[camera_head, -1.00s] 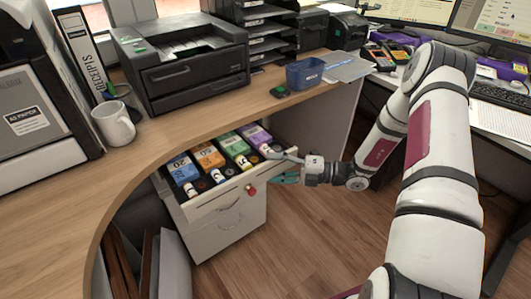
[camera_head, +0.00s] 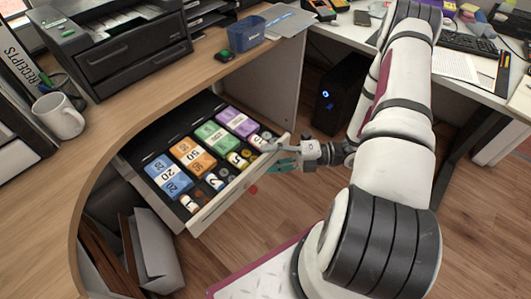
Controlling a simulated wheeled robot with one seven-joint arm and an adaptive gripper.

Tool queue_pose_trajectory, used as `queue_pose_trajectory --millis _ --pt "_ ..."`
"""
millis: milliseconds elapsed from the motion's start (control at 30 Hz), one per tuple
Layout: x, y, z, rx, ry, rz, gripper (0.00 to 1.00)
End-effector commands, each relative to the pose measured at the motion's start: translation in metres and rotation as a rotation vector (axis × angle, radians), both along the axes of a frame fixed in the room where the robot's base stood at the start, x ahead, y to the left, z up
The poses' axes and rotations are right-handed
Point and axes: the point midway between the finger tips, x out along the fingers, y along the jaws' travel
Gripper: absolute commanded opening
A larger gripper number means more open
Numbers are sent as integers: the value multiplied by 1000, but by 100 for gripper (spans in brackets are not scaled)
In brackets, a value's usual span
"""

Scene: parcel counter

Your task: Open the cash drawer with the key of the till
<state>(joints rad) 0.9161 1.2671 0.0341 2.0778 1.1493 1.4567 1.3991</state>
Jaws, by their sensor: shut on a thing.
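The cash drawer (camera_head: 222,196) stands pulled out from under the wooden counter, well open. Inside lie banknote bundles in blue, orange, green and purple, with coin rolls and coins in front of them. My gripper (camera_head: 279,156) is at the right end of the drawer's front panel. One finger lies over the inner side and the other, teal-tipped, is outside, so it is shut on the panel's top edge. A small red thing, seemingly the key (camera_head: 253,190), sits at the front face; its shaft is too small to make out.
On the wooden counter (camera_head: 130,95) stand a printer (camera_head: 115,50), a white mug (camera_head: 60,115), a blue bin (camera_head: 236,31) and a small black-green device (camera_head: 225,56). A black computer case (camera_head: 341,95) stands under the right desk.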

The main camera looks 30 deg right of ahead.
Motion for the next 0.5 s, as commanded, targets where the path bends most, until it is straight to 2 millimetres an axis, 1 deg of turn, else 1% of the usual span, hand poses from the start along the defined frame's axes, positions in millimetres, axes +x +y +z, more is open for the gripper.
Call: queue_pose_trajectory --millis 267,300,367,500 --pt "0 0 0 3 1 1 10" --pt "0 0 0 3 1 1 69" --pt "0 0 0 3 1 1 81" --pt "0 0 0 1 0 0 81"
